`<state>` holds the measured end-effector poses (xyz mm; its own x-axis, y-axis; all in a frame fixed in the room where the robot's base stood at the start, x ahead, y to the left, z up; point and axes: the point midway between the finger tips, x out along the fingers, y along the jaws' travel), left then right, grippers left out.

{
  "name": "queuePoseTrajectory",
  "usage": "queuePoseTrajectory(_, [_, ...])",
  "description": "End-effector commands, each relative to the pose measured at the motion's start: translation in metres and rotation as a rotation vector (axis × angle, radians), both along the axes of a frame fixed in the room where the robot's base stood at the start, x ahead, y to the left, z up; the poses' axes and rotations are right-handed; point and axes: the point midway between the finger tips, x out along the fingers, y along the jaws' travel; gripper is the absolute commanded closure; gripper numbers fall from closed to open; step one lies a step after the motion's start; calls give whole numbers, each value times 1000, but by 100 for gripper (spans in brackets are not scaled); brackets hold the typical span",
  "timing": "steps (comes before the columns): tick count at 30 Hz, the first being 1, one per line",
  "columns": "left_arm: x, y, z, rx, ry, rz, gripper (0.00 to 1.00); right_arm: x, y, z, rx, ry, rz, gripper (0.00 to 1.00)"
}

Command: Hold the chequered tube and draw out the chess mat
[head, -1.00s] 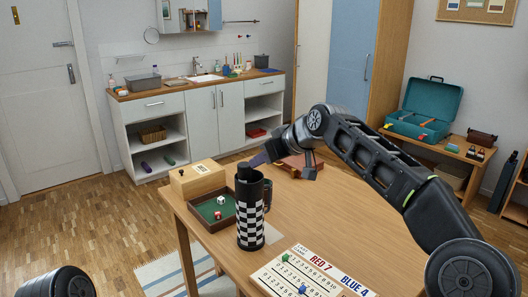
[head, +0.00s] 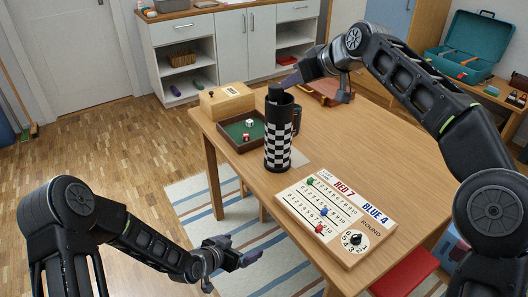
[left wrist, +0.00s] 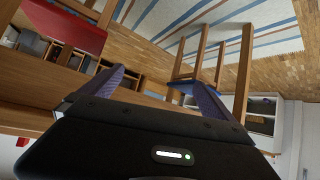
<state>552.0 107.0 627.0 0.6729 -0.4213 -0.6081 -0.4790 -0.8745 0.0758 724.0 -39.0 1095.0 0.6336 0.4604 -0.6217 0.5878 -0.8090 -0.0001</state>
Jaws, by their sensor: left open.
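The chequered tube (head: 278,140) stands upright on the table, black at the top, with a dark handle on its right side. A dark rounded end (head: 274,92) sticks up at its mouth; I cannot tell whether this is the rolled chess mat. My right gripper (head: 316,88) is behind and right of the tube's top, its fingers apart, and looks empty. My left gripper (head: 243,258) is open and empty, low over the striped rug, left of the table's front edge. Its two purple-padded fingers are spread in the left wrist view (left wrist: 158,88), with nothing between them.
A green-lined dice tray (head: 240,146) and a wooden box (head: 227,101) sit left of the tube. A scoreboard (head: 335,217) lies in front. A brown case (head: 327,92) is behind, near my right gripper. The table (head: 390,150) is clear to the right. A red seat (head: 405,272) is at the front.

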Motion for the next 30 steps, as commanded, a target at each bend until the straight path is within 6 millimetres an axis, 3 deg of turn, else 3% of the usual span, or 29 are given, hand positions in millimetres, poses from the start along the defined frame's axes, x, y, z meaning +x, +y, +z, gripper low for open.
queuePoseTrajectory(1, [26,10,20,32,-103,-22,0,0,0,0,0,0,0,64])
queuePoseTrajectory(3, [58,20,50,87,-252,-68,0,0,0,0,0,0,0,64])
queuePoseTrajectory(9, [134,44,153,262,-680,-176,0,0,0,0,0,0,0,64])
queuePoseTrajectory(12, [163,42,207,310,-870,-209,0,0,0,0,0,0,0,64])
queuePoseTrajectory(14, [179,25,230,257,-924,-204,0,0,0,0,0,0,0,64])
queuePoseTrajectory(18, [193,-24,226,-31,-780,-127,0,0,0,0,0,0,0,64])
queuePoseTrajectory(21, [195,-46,219,-180,-675,-85,0,0,0,0,0,0,0,64])
queuePoseTrajectory(24, [195,-57,217,-256,-618,-62,0,0,0,0,0,0,0,64])
queuePoseTrajectory(30, [195,-61,216,-280,-597,-55,0,0,0,0,0,0,0,64])
